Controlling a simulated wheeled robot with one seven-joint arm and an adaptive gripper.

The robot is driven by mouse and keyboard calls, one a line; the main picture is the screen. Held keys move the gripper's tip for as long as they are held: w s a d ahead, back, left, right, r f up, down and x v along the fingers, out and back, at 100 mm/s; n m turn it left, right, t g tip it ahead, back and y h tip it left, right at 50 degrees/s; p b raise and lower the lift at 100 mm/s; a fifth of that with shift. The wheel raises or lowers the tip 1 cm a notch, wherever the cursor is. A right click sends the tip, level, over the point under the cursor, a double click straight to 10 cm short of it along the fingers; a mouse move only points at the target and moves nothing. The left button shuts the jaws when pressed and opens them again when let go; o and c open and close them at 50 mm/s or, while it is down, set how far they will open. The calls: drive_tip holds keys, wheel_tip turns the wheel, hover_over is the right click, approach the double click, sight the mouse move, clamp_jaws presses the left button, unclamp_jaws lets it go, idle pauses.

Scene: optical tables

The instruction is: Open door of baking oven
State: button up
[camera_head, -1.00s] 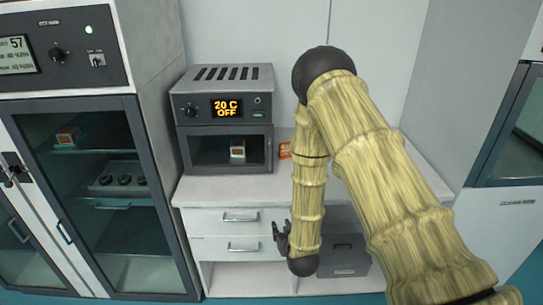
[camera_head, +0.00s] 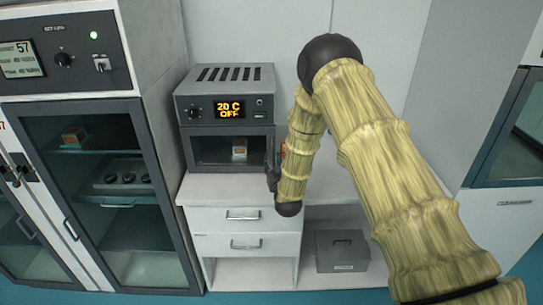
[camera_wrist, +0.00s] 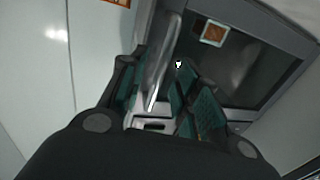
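The baking oven (camera_head: 226,92) stands on the white counter, its display reading 20 C OFF. Its door (camera_head: 205,166) with a dark window is closed; a small orange-and-white box (camera_head: 239,150) shows behind the glass. My gripper (camera_head: 272,178) is at the right edge of the door. In the wrist view, my gripper (camera_wrist: 158,88) is open, with a dark finger on each side. The light upright door handle (camera_wrist: 165,55) runs between the fingers; I cannot tell whether they touch it. The box (camera_wrist: 213,33) also shows through the glass there.
A tall cabinet (camera_head: 165,150) with glass doors stands close on the left. Drawers (camera_head: 243,215) are under the counter, and a grey box (camera_head: 341,252) sits on the low shelf at right. An orange item (camera_wrist: 118,2) lies beside the oven.

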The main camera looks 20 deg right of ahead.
drive_tip(key=shift+w+d+p, duration=0.1)
drive_tip(key=shift+w+p, duration=0.2)
drive_tip(key=shift+w, duration=1.15)
clamp_jaws()
